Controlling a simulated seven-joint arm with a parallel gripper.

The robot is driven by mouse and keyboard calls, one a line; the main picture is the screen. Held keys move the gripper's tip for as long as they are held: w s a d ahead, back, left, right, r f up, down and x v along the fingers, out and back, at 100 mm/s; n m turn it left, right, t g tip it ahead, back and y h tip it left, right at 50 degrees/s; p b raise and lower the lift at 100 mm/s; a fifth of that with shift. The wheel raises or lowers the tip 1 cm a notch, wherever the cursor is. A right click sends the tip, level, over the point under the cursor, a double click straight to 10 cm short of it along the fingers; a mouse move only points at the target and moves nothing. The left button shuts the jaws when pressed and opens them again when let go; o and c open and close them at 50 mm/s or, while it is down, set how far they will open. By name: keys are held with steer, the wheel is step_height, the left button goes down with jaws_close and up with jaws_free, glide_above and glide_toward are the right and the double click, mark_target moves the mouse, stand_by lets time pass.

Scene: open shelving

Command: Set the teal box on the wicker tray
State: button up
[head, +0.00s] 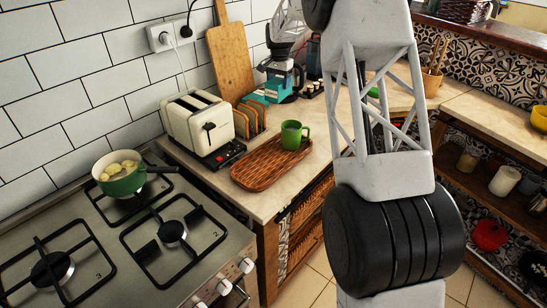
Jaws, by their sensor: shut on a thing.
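The wicker tray (255,176) lies on the counter in front of the toaster, long and brown with a low rim. A green mug (291,135) stands at its far right end; the rest of the tray is bare. My gripper (281,70) is at the back of the counter, beyond the tray, with dark fingers pointing down. It is shut on the teal box (278,84), whose front shows between the fingers. The box appears upright; whether it touches the counter is hard to tell.
A cream toaster (198,128) and a wooden rack (250,119) stand left of the tray. A cutting board (230,62) leans on the wall. A green pot (122,176) sits on the stove. My arm hides part of the counter at right.

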steer(key=s+d+r+n, duration=0.1)
steer(key=s+n, duration=0.1)
steer(key=s, duration=0.8)
steer(key=s+d+r+n, duration=0.1)
steer(key=s+d, duration=0.1)
steer(key=s, duration=0.7)
steer(key=s+a+f+m, duration=0.2)
steer(key=s+f, duration=0.2)
steer(key=s, duration=0.7)
steer(key=s+a+f+m, duration=0.2)
steer(key=s+f+m, duration=0.1)
steer(key=s, duration=0.9)
steer(key=shift+a+f, duration=0.3)
steer(key=shift+f, duration=0.05)
glide_above(274, 159)
steer(key=shift+f, duration=0.75)
steer(key=shift+a, duration=0.1)
steer(key=shift+f, duration=0.1)
steer(key=shift+f, duration=1.7)
